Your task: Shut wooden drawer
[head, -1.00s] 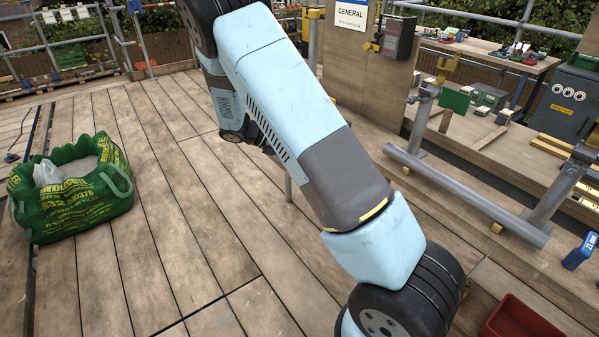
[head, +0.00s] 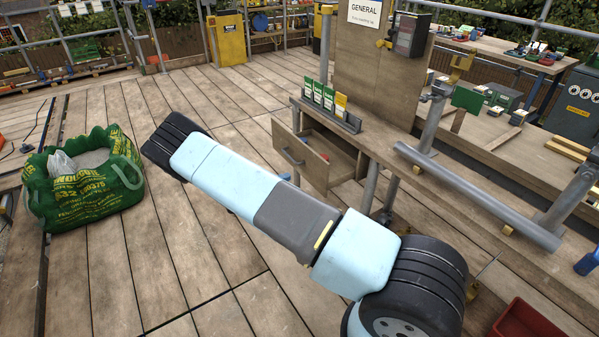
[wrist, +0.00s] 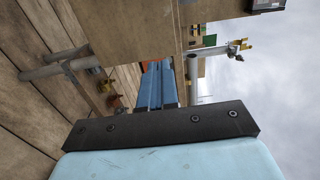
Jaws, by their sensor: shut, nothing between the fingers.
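The wooden drawer (head: 303,160) stands pulled out from the left end of the wooden workbench in the head view. In the wrist view my gripper (wrist: 158,84) shows as blue fingers, shut and empty. A wooden panel (wrist: 125,25) lies close beside the fingertips; I cannot tell whether it is the drawer's front or whether they touch.
On the bench (head: 382,150) are a rack of green and yellow packets (head: 325,100) and an upright board (head: 368,60). A grey pipe (head: 475,195) runs along its front. A green bulk bag (head: 85,180) stands left on open decking. A red tray (head: 525,322) lies lower right.

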